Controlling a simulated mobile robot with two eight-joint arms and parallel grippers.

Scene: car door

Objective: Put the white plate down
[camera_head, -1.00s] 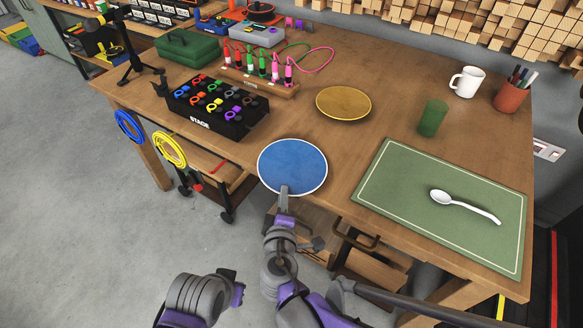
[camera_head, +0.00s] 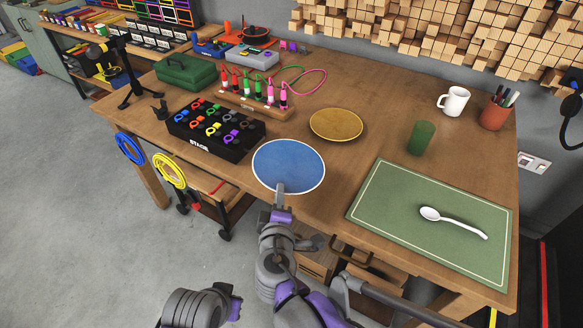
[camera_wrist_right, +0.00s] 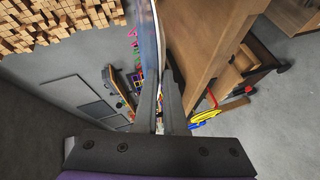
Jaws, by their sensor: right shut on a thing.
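A round plate (camera_head: 288,165) with a blue face and a white rim is in the head view, at the front edge of the wooden table. My right gripper (camera_head: 280,190) is shut on the plate's near rim. In the right wrist view the plate (camera_wrist_right: 151,60) shows nearly edge-on between the fingers (camera_wrist_right: 160,100), beside the table edge. The plate appears to overlap the table front; I cannot tell whether it touches the top. A grey and purple arm part of mine shows at the bottom left, but no left gripper fingers are visible.
A yellow plate (camera_head: 336,125) lies behind the held plate. A black box of coloured rings (camera_head: 212,130) stands to the left. A green mat (camera_head: 400,215) with a white spoon (camera_head: 452,222) lies right. A green cup (camera_head: 421,138) and white mug (camera_head: 453,101) stand behind the mat.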

